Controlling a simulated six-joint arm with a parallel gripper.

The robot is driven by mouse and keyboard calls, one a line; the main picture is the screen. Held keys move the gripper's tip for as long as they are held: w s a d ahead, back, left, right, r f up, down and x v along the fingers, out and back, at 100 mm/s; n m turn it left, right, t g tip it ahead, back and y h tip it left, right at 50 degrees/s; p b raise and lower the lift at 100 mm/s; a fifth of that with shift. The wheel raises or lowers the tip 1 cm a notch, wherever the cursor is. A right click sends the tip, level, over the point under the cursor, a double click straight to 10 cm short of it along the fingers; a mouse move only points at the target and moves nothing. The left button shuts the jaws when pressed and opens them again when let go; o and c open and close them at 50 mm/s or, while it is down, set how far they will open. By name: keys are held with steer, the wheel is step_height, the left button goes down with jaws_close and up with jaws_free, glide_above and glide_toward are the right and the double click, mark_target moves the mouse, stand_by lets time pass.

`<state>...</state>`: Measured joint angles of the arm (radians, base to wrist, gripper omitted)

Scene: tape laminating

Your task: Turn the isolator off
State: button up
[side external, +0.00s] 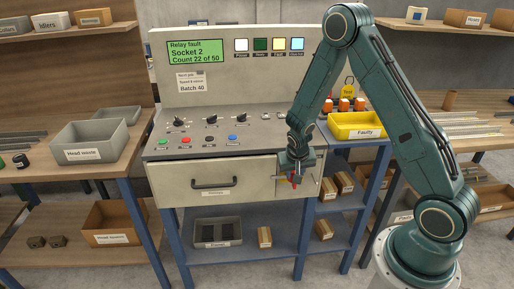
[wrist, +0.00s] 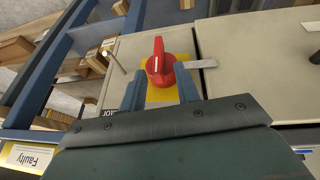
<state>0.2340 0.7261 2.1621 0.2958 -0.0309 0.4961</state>
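The isolator is a red rotary handle (wrist: 160,62) on a yellow plate (wrist: 158,95), on the front of the cream cabinet. In the wrist view its narrow grip points toward the top of the picture, with a pale mark on it. In the side view the red handle (side external: 293,179) shows small at the right of the drawer, partly hidden by my gripper. I see gaps beside the handle; contact is not clear. A label by the plate is partly covered.
A grey metal tab (wrist: 200,64) and a thin pin (wrist: 115,62) stick out near the handle. The drawer (side external: 222,183) with a black pull is to the left. A yellow "Faulty" bin (side external: 356,125) stands above right. The panel display (side external: 195,52) reads "Relay fault".

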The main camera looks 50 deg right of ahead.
steer(key=shift+s+d+t+y, duration=0.2)
steer(key=shift+d+t+y, duration=0.1)
steer(key=shift+t, duration=0.1)
steer(key=s+a+r+n, duration=0.1)
steer(key=s+a+r, duration=0.2)
steer(key=r, duration=0.5)
steer(key=s+a+r+n+t+y, duration=0.1)
steer(key=s+a+r, duration=0.2)
steer(key=a+r, duration=0.2)
steer(key=s+a+r+n, duration=0.1)
steer(key=s+a+r, duration=0.3)
steer(key=r, duration=0.7)
steer(key=shift+r+n+t+y, duration=0.3)
steer(key=shift+n+y, duration=0.1)
steer(key=shift+w+d+f, duration=0.1)
steer(key=shift+w, duration=0.05)
steer(key=w+d+f+m, duration=0.2)
steer(key=w+d+f, duration=0.1)
steer(key=f, duration=0.3)
steer(key=w+d+f+m+g+h, duration=0.1)
steer(key=w+d+f+m, duration=0.1)
steer(key=d+f, duration=0.3)
steer(key=shift+w+f+h, duration=0.3)
steer(key=shift+w+f, duration=0.05)
steer(key=shift+w, duration=0.2)
